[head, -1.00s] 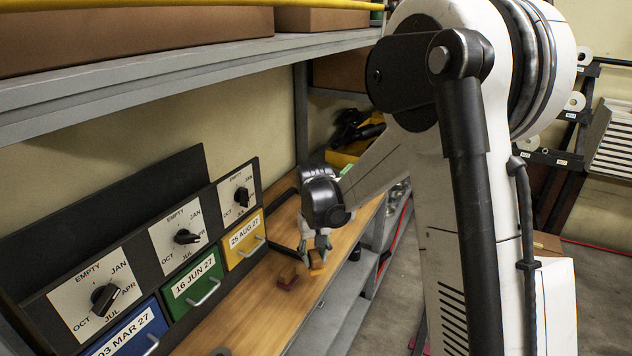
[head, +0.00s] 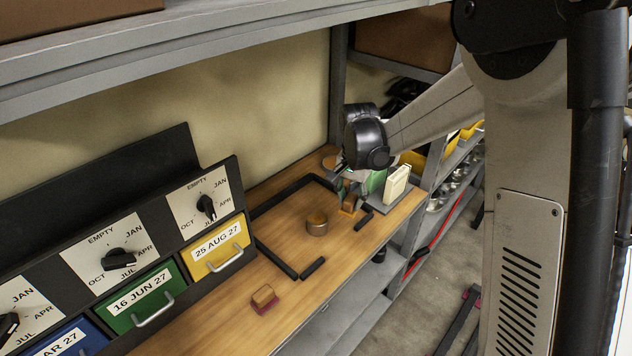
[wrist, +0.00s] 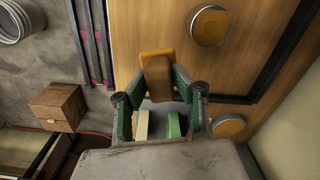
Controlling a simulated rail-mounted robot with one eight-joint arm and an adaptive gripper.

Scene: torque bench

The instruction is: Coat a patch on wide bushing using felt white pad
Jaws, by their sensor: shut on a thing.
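My gripper (head: 349,193) is shut on a small orange-brown block (head: 349,204), probably the pad's handle, and holds it over the bench. In the wrist view the block (wrist: 157,70) sits between the two green fingers (wrist: 157,93). Its underside is hidden, so I cannot see white felt. A short metal cylinder with a brown top (head: 318,224), possibly the wide bushing, stands on the bench left of my gripper and apart from it. It also shows in the wrist view (wrist: 208,26). Another round brown-topped piece (head: 331,161) lies farther back.
Black bars (head: 275,246) frame part of the bench. Cream (head: 397,184) and green (head: 377,182) containers stand beyond my gripper. The shelf (head: 250,22) hangs overhead.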

